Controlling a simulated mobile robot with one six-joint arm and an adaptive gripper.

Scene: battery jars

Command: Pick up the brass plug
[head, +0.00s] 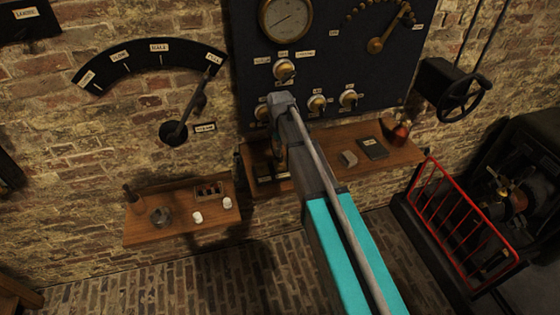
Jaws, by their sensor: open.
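I cannot single out the brass plug with certainty. A small brassy shape (278,172) shows on the right wooden shelf, just below my arm's end and partly hidden by it. My arm reaches up from the bottom right to the panel's lower edge. My gripper (279,150) hangs below the arm's end, in front of the shelf; it is open, small and dark, and its fingertips are hard to make out.
The right shelf (333,139) also holds a grey block (348,158), a dark flat book (373,148) and a reddish pot (398,134). The left shelf (180,228) holds white jars (227,203) and a small rack (209,190). A red railing (462,215) stands at right.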

